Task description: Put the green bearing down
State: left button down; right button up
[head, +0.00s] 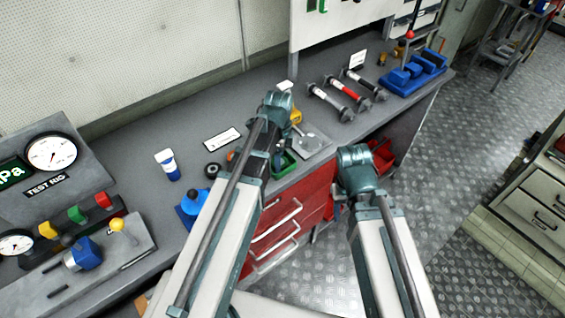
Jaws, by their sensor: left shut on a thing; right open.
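A dark ring (212,170) and an orange-red ring (232,155) lie on the bench to the left of the gripper. My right gripper (337,208) hangs in front of the bench edge, apart from everything, open and mostly hidden behind its wrist.
A grey plate (309,140) with a yellow part lies behind the green tray. Red drawers (283,228) sit below the bench.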

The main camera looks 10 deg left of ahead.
pick_arm(q)
jog(key=shift+a+r, duration=0.1)
jog(key=shift+a, duration=0.05)
jog(key=shift+f, duration=0.2)
jog(key=shift+c, duration=1.5)
grip_release()
jog(key=shift+r, duration=0.15)
notch_tip(320, 180, up, 12)
jog(key=p, duration=1.2)
jog(key=s+d+n+y, duration=0.1)
jog(key=s+d+n, duration=0.9)
jog(key=s+n, duration=0.2)
jog(key=shift+s+d+n, duration=0.3)
jog(key=shift+s+n, duration=0.1)
jog(key=shift+s, duration=0.8)
